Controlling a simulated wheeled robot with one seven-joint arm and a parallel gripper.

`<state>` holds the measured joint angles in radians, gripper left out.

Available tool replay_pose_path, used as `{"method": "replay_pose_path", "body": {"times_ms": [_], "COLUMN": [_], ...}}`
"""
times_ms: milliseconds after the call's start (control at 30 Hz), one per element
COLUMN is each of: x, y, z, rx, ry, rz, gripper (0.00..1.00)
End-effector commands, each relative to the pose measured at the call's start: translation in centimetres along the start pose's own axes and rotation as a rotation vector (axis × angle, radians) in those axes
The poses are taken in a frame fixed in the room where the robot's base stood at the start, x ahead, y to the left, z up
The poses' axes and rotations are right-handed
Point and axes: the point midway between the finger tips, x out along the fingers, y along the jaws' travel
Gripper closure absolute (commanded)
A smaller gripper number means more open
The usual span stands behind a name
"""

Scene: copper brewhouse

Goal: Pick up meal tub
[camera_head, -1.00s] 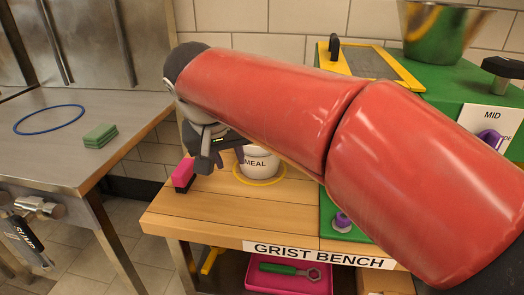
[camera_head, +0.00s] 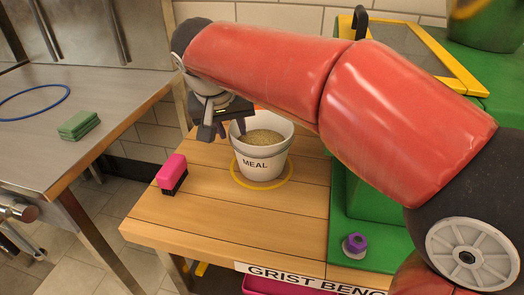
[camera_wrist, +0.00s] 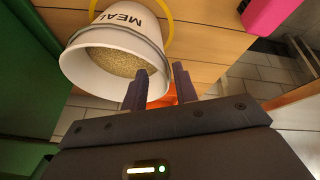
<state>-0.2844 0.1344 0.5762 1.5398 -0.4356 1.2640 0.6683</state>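The meal tub (camera_head: 262,164) is a white bucket marked MEAL, filled with tan grain. It stands on the wooden bench inside a yellow ring (camera_head: 290,180). My gripper (camera_head: 232,128) is at the left side of its rim, pointing down. In the wrist view the tub (camera_wrist: 120,45) is at upper left. There my gripper (camera_wrist: 160,82) has its two dark fingers apart, one over the grain and one outside the rim, with the tub's wall between them. Whether either finger touches the wall I cannot tell.
A pink brush (camera_head: 172,173) lies left of the tub on the bench (camera_head: 215,215). A green machine (camera_head: 375,195) with a purple knob (camera_head: 355,243) stands at right. A steel table (camera_head: 110,85) at left holds green pads (camera_head: 78,124) and a blue ring (camera_head: 62,98).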

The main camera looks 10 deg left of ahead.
Motion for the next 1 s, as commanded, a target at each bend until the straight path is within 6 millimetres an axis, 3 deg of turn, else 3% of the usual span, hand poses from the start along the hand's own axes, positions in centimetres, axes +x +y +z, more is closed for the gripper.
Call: {"method": "replay_pose_path", "body": {"times_ms": [300,533,767,1000], "x": [4.4,4.5,4.5,4.3], "y": [-0.5,-0.5,-0.5,-0.5], "z": [0.2,0.1,0.1,0.1], "rx": [-0.001,0.000,0.000,-0.001], "ry": [-0.001,0.000,0.000,0.003], "rz": [0.000,-0.001,-0.001,-0.001], "gripper": [0.71,0.71,1.00,1.00]}}
